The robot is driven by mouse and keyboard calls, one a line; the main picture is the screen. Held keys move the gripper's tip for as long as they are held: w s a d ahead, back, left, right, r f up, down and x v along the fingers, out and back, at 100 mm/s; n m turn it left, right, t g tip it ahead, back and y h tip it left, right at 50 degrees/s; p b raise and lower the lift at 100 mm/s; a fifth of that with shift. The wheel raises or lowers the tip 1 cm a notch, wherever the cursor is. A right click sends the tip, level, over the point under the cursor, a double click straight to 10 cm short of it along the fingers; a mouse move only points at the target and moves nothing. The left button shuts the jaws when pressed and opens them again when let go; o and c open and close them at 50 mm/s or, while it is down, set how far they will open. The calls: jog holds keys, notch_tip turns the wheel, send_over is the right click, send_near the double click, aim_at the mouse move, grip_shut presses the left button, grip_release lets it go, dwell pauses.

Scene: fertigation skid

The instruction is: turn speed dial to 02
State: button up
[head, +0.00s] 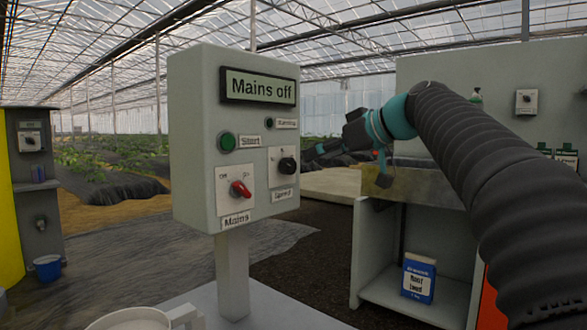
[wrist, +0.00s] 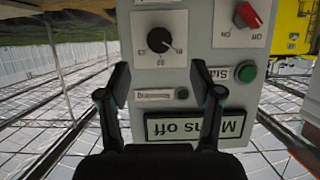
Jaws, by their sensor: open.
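The speed dial (head: 288,165) is a black round knob on a white plate, at the right of the grey control box (head: 196,150). In the wrist view, upside down, the dial (wrist: 158,40) has small numerals around it, with 02 below it. Its white mark seems to point to the lower right of that picture, away from 02. My gripper (head: 312,153) is just right of the dial in the head view. In the wrist view my gripper (wrist: 159,72) is open and empty, its fingers spread to either side, with the dial between and beyond the tips. No contact shows.
The box display (head: 258,88) reads "Mains off". A red mains switch (head: 240,189), green start button (head: 227,142) and dark running lamp (head: 269,123) sit near the dial. A bench (head: 420,300) with a blue-and-white box (head: 418,278) stands right. A bucket (head: 47,267) is at left.

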aim_at(292, 166)
jog(key=x, duration=0.9)
